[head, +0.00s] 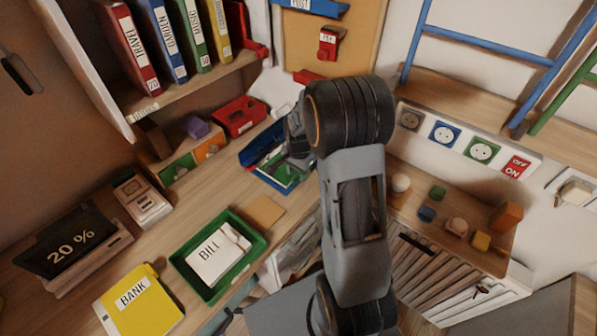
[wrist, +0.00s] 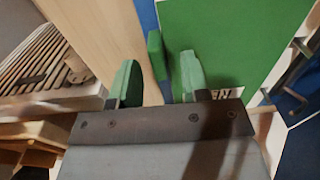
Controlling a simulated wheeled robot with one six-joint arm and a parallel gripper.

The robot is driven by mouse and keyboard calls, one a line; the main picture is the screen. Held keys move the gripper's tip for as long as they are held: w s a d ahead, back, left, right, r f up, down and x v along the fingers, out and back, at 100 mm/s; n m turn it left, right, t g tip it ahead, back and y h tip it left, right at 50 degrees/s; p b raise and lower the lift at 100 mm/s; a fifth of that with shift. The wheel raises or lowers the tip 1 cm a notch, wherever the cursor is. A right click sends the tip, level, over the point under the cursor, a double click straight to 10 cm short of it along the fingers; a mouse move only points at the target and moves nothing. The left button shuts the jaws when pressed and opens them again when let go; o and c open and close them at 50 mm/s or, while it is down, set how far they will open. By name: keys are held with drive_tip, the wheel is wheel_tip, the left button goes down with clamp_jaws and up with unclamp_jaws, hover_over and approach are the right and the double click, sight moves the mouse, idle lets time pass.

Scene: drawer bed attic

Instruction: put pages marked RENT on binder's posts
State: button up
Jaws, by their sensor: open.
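The green pages (wrist: 235,40) lie at the right in the wrist view, with dark letters, partly hidden by my gripper, that seem to begin the word RENT. A small green tab (wrist: 156,55) stands at their left edge. The blue binder (head: 258,146) lies open on the desk, with green pages (head: 281,176) at its front; metal parts that look like its posts (wrist: 290,68) show at the right in the wrist view. My gripper (wrist: 158,82) is open, its green-tipped fingers on either side of the tab's line. Whether they touch it I cannot tell.
A green tray (head: 178,262) with BILL papers (head: 218,254) and a yellow BANK binder (head: 138,305) lie on the desk at the left. A red box (head: 240,116) stands behind. A slatted crate (head: 425,272) and small blocks are at the right. Shelved binders (head: 165,40) stand upper left.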

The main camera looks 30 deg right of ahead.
wheel_tip(320, 180, up, 14)
drive_tip(key=p, duration=0.1)
idle(0.4)
drive_tip(key=shift+f, duration=0.15)
